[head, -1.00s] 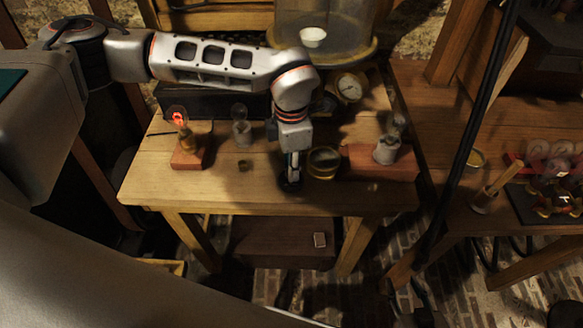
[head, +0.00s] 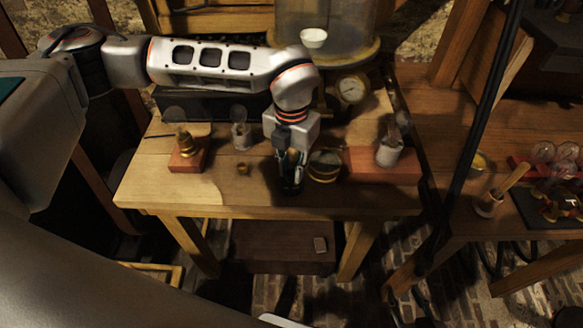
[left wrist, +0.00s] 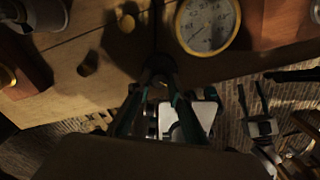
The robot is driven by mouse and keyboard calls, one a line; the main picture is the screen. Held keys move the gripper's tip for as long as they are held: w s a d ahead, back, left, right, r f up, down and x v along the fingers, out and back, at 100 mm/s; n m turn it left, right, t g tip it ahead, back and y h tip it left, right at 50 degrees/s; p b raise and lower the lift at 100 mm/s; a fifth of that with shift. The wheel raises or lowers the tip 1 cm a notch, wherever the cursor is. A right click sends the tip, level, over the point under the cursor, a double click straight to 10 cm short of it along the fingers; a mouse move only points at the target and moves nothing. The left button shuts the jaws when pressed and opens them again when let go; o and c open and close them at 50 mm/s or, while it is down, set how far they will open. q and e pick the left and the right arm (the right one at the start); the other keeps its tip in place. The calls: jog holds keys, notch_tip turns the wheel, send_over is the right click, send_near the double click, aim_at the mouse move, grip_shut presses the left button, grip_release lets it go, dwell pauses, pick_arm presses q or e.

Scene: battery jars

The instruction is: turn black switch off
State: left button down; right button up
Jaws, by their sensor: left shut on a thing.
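In the left wrist view the fingertips (left wrist: 160,78) meet around this dark shape near the table's edge. The bulb lamp (head: 186,140) on its reddish wood base (head: 188,160) stands at the left of the table and is unlit.
A dial gauge (head: 352,90) and a glass jar (head: 322,22) stand behind. A reddish block (head: 370,168) lies at the right.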

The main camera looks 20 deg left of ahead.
aim_at(291, 172)
pick_arm(q)
jog(key=shift+n, duration=0.3)
dwell(0.4)
jog(key=c, duration=1.8)
grip_release()
notch_tip(291, 172, up, 12)
jog(key=shift+r, duration=0.1)
